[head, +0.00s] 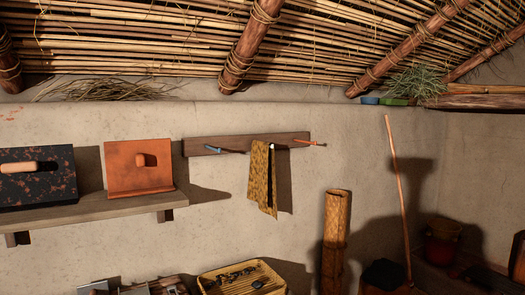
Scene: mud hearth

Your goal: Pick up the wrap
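The wrap is most likely the patterned yellow-brown cloth (261,178) hanging from the wooden peg rail (230,144) on the mud wall. It drapes down in folds from about the middle of the rail, between a blue peg (226,150) on its left and an orange peg (310,143) on its right. What it hangs on is hidden behind its top. Neither of my grippers shows in the head view.
A wooden shelf (100,208) at left holds an orange block with a knob (139,170) and a dark speckled block (38,180). Below stand a yellow tray (215,287) and a tall bamboo tube (336,235). A thin pole (398,195) leans at right.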

